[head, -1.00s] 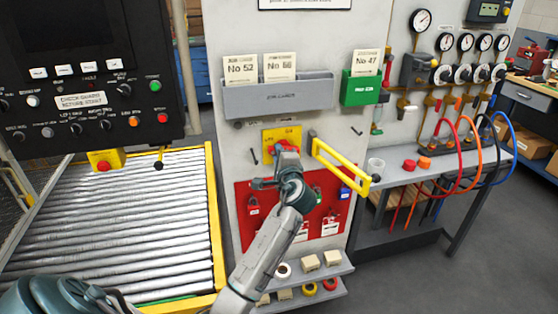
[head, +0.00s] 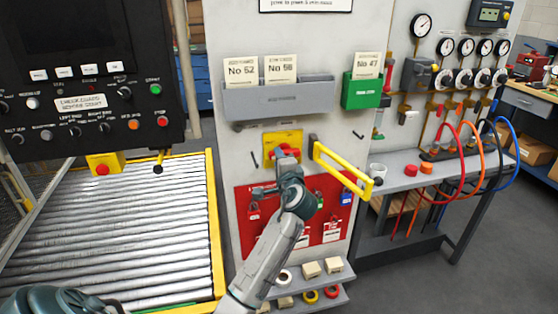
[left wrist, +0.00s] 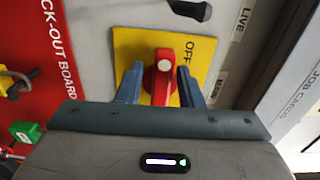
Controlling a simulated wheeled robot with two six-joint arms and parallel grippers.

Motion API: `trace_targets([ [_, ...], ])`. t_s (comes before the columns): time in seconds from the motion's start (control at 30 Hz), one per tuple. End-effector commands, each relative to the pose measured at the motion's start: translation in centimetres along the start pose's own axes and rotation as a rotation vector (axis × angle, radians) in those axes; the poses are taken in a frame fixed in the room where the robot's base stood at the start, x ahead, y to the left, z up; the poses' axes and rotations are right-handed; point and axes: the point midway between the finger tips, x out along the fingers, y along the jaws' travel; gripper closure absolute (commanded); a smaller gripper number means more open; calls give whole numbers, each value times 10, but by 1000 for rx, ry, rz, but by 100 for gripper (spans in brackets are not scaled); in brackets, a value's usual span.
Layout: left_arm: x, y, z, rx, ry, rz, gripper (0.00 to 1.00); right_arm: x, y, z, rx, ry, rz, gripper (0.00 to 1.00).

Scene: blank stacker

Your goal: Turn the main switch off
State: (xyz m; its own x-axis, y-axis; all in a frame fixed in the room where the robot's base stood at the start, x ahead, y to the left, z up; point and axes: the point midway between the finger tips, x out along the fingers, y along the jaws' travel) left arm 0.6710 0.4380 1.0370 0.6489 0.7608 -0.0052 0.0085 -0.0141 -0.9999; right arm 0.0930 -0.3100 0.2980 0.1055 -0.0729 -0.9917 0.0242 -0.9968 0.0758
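The main switch is a red rotary handle on a yellow plate (head: 270,137) on the grey panel. In the head view the handle (head: 287,150) shows partly above my left gripper (head: 275,172). In the left wrist view the red handle (left wrist: 160,78) lies lengthwise along the picture, on its yellow plate (left wrist: 128,48) with an OFF label beside it. My left gripper's fingers (left wrist: 160,84) stand on either side of the handle, with narrow yellow gaps showing, so it looks open around it. Contact cannot be made out. My right gripper is in no view.
A yellow hinged bar (head: 340,168) juts out right of the switch. The red lock-out board (head: 250,228) with padlocks is below, a grey card holder (head: 280,100) above. A roller conveyor (head: 110,235) lies left, a bench with hoses right.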

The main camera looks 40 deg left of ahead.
Motion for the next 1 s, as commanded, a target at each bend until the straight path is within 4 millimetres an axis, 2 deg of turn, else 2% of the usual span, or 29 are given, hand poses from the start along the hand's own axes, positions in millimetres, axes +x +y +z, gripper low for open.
trace_targets([
  [0.3,0,-2,0,0,1,-4,58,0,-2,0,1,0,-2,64],
  [0.43,-9,0,-1,0,2,-3,58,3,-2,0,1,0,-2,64],
  [0.8,-80,2,-1,-4,2,0,58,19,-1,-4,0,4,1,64],
  [1.0,-102,1,0,-1,2,-1,58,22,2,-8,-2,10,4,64],
])
